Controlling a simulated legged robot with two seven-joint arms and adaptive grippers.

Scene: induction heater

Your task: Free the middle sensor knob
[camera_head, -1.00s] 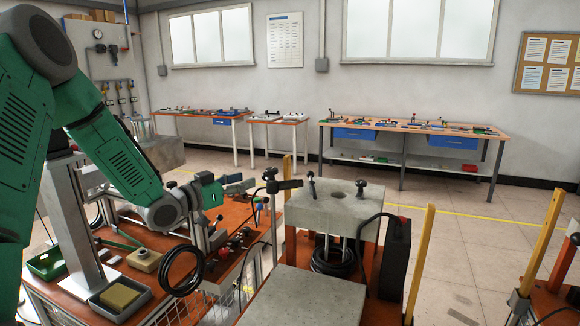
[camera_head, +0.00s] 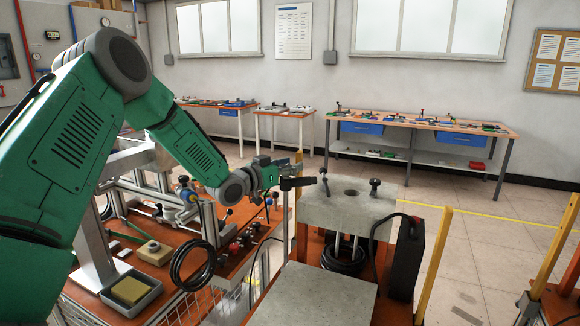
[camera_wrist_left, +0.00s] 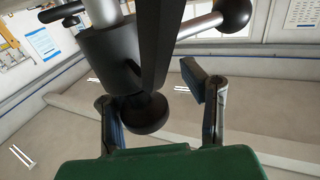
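The heater's pale top block (camera_head: 340,211) carries dark knobs on posts: one (camera_head: 323,173) at its left and one (camera_head: 375,184) at its right. A black clamp piece (camera_head: 298,183) sticks out to the left of the block. My left gripper (camera_head: 285,167) is beside this clamp piece. In the left wrist view, the left gripper (camera_wrist_left: 158,108) has its two fingers spread. A round black knob (camera_wrist_left: 145,113) under a black cylinder shows between or just beyond them; I cannot tell if they touch it. Which knob is the middle one is unclear. My right gripper is out of view.
A coiled black cable (camera_head: 193,268) hangs before the orange bench (camera_head: 190,244) on the left. A black box (camera_head: 407,258) and a yellow post (camera_head: 434,266) stand right of the heater. A dark bar crosses close in the wrist view.

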